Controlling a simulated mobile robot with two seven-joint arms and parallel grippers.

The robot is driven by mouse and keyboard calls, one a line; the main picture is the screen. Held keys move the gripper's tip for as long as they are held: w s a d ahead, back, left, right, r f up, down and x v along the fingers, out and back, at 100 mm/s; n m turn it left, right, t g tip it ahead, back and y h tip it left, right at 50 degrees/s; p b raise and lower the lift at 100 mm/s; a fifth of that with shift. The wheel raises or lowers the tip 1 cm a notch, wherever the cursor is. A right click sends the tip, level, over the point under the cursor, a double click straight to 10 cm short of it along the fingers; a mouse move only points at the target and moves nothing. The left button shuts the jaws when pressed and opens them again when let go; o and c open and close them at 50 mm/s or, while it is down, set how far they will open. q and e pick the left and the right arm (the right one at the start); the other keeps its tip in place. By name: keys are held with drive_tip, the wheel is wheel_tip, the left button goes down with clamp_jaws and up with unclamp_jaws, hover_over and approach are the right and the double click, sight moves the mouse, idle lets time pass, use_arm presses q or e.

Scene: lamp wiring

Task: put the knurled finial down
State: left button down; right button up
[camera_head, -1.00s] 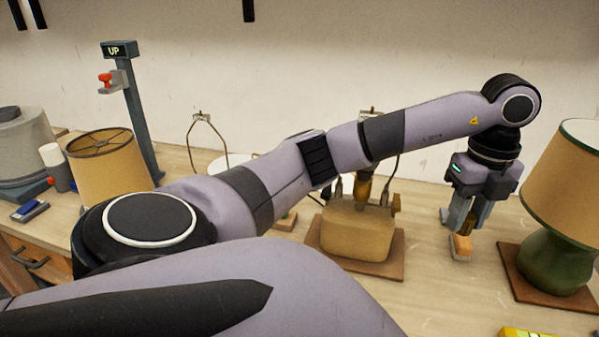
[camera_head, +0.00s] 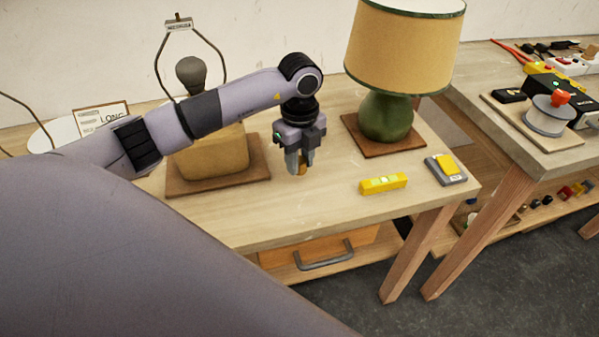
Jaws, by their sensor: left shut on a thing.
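My left gripper (camera_head: 299,170) is shut on a small orange-brown piece, which I take for the knurled finial (camera_head: 303,169). The fingers point down and cover most of it. It is low over the bare wooden tabletop (camera_head: 310,215), between the tan lamp base and the green lamp. I cannot tell whether it touches the wood. My right gripper is not in view.
The tan lamp base (camera_head: 210,155) with harp and grey bulb (camera_head: 190,72) stands left, partly behind my arm. A green lamp (camera_head: 387,117) stands right. A yellow level (camera_head: 383,183) and a yellow-grey device (camera_head: 446,168) lie near the right edge. The tabletop's front is clear.

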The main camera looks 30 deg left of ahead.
sight(300, 186)
use_arm(q)
drive_tip(key=shift+f, duration=2.35)
drive_tip(key=shift+f, duration=0.15)
drive_tip(key=c, duration=0.8)
unclamp_jaws()
wheel_tip(300, 186, up, 12)
drive_tip(key=shift+r, duration=0.2)
drive_tip(key=shift+s+f, duration=0.1)
